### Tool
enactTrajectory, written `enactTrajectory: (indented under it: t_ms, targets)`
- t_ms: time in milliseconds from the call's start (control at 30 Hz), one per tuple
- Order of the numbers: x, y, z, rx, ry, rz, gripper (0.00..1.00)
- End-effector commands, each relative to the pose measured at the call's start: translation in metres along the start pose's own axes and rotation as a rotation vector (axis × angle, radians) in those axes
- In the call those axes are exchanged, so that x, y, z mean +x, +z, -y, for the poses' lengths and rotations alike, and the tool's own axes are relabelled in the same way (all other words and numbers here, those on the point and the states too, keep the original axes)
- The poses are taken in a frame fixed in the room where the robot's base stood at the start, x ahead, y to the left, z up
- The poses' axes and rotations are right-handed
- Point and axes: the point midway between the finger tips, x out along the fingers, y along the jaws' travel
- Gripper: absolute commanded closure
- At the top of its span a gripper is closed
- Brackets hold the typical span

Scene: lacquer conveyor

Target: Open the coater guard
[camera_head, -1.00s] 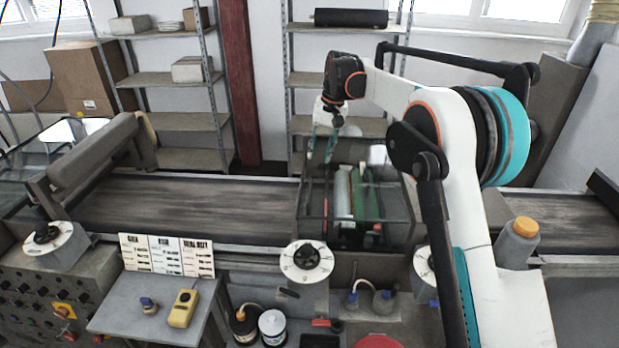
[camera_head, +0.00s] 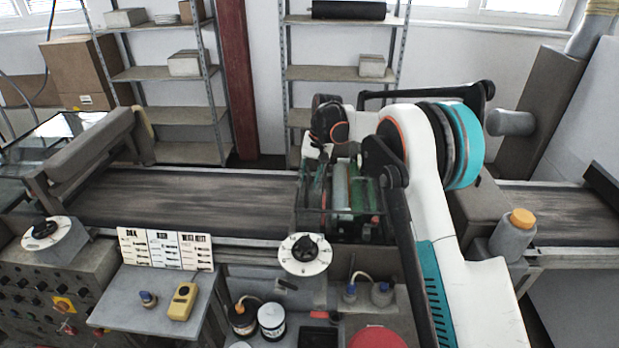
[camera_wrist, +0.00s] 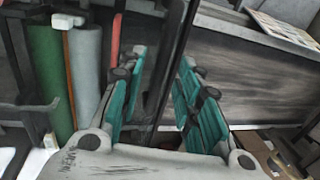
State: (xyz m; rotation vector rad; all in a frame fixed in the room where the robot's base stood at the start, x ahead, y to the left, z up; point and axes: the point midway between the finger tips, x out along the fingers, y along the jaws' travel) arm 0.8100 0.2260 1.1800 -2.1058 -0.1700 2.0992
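The coater guard (camera_head: 309,224) is a dark-framed, see-through box over the coater's rollers, at the centre of the head view. Inside it are a pale roller (camera_head: 340,187) and a green roller (camera_head: 362,195); the pale roller (camera_wrist: 86,60) and the green roller (camera_wrist: 46,70) also show at left in the wrist view. My gripper (camera_head: 316,178) is at the guard's upper left, partly hidden by my arm. In the wrist view my gripper (camera_wrist: 163,68) has its teal fingers apart. A dark bar (camera_wrist: 167,60), seemingly part of the guard frame, runs between them; contact cannot be told.
The conveyor belt (camera_head: 180,203) runs left of the guard. A round dial (camera_head: 305,254) stands in front of it. A grey bottle with an orange cap (camera_head: 514,235) is at right. A side table (camera_head: 150,318) holds a yellow device (camera_head: 182,301). Shelves (camera_head: 345,74) stand behind.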

Motion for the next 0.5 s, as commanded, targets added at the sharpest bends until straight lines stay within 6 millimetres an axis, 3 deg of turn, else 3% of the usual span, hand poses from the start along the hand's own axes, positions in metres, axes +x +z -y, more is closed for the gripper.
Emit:
enactTrajectory:
  t_ms: [167, 333, 500]
  targets:
    - [-0.0001, 0.0000, 0.0000, 0.000, 0.000, 0.000, 0.69]
    - [-0.0003, 0.0000, 0.0000, 0.000, 0.000, 0.000, 1.00]
    - [-0.0004, 0.0000, 0.0000, 0.000, 0.000, 0.000, 1.00]
